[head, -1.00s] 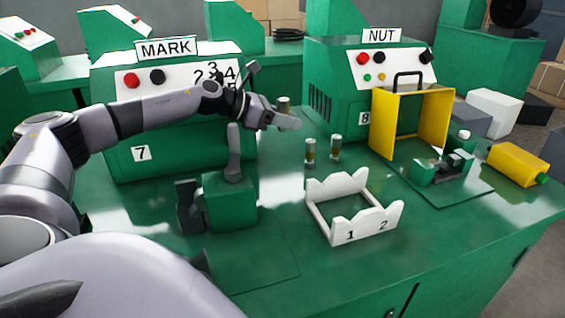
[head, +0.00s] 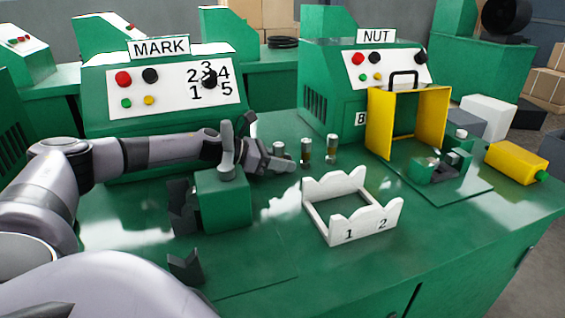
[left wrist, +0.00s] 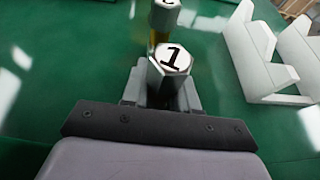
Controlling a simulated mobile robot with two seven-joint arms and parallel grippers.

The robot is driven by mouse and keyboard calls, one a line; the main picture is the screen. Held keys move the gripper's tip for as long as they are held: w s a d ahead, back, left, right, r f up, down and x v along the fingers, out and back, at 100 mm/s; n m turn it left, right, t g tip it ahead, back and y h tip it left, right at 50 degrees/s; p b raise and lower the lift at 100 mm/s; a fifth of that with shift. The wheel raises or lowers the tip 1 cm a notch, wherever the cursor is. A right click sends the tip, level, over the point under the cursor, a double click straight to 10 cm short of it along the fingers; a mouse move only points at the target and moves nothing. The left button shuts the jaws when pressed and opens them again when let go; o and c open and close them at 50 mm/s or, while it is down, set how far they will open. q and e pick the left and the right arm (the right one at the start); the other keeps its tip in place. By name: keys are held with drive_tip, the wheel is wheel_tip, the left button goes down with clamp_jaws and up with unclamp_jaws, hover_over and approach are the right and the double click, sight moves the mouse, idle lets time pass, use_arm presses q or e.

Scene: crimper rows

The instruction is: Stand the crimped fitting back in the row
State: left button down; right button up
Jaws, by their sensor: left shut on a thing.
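My left gripper (head: 280,162) is shut on a metal fitting (head: 278,150), low over the green table beside the other fittings. In the left wrist view this fitting (left wrist: 172,58) shows a hexagonal top marked 1, between the fingers (left wrist: 160,90). Two more fittings, one with a brownish middle (head: 306,152) and one to its right (head: 332,149), stand upright to its right, roughly in a line. The nearer of them also shows in the left wrist view (left wrist: 164,18), just beyond the held one. I cannot tell whether the held fitting's base touches the table. My right gripper is not in view.
A white rack (head: 362,232) marked 1 and 2 stands in front of the row. A green lever press (head: 222,205) is close to my left forearm. The MARK machine (head: 150,105) and NUT machine (head: 330,85) stand behind. A yellow guard frame (head: 379,125) is at right.

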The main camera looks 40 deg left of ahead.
use_arm(q)
drive_tip(key=shift+f, duration=0.1)
drive_tip(key=c, duration=1.3)
unclamp_jaws()
drive_tip(key=shift+f, duration=0.1)
drive_tip(key=o, duration=0.4)
drive_tip(key=shift+o, duration=0.2)
drive_tip(key=shift+r, duration=0.2)
drive_tip(key=shift+a+r, duration=0.1)
drive_tip(key=b+v, duration=0.2)
drive_tip(key=v, duration=0.8)
drive_tip(key=shift+s+a, duration=0.15)
drive_tip(key=shift+s, duration=0.15)
drive_tip(key=shift+s+a+r, duration=0.25)
drive_tip(key=shift+s+r, duration=0.1)
drive_tip(key=shift+s, duration=0.1)
drive_tip(key=shift+a, duration=0.1)
